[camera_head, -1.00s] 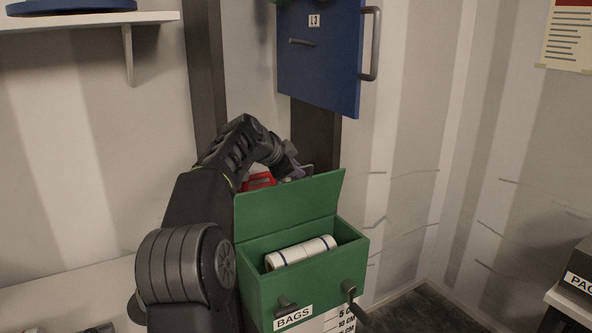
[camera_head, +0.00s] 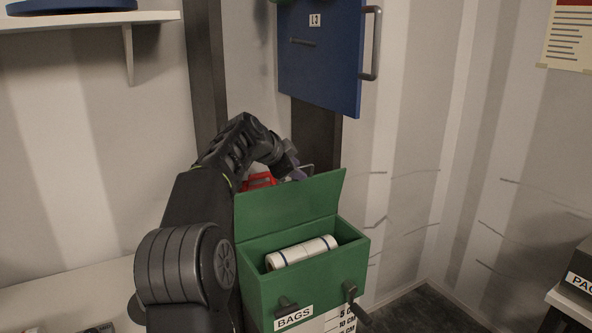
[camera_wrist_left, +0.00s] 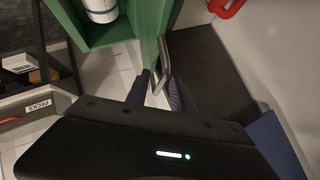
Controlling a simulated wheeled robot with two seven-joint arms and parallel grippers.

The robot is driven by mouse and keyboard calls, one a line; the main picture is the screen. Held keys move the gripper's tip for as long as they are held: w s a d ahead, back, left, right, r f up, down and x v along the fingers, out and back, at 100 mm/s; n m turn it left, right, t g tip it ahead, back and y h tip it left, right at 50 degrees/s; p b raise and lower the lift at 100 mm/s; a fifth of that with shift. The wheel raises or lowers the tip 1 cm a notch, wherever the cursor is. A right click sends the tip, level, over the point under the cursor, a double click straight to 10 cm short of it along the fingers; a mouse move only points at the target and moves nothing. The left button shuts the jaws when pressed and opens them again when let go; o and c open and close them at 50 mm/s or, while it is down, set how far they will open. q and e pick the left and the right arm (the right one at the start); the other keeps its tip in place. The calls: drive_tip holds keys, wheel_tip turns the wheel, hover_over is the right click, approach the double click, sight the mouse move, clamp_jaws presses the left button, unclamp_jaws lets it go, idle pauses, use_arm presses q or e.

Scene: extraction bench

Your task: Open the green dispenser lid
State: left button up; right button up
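The green dispenser (camera_head: 320,280), labelled BAGS, has its lid (camera_head: 290,207) raised and standing up at the back, so the box is open. A white roll with dark bands (camera_head: 302,252) lies inside; it also shows in the left wrist view (camera_wrist_left: 99,8). My left gripper (camera_head: 298,172) is behind the lid's top edge, its tips partly hidden. In the left wrist view my left gripper (camera_wrist_left: 159,92) has its fingers apart on either side of a grey metal handle (camera_wrist_left: 165,60) beside the green lid (camera_wrist_left: 148,22). My right gripper is not in view.
A blue panel with a handle (camera_head: 320,60) hangs above the dispenser. A red object (camera_head: 258,180) is behind the lid, near my left wrist. A white shelf (camera_head: 90,22) is at upper left, and a dark box on a ledge (camera_head: 578,272) at right.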

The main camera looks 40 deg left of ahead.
use_arm(q)
drive_tip(key=b+v, duration=0.1)
drive_tip(key=v, duration=0.6)
drive_tip(key=shift+s+b, duration=0.2)
drive_tip(key=shift+b, duration=0.15)
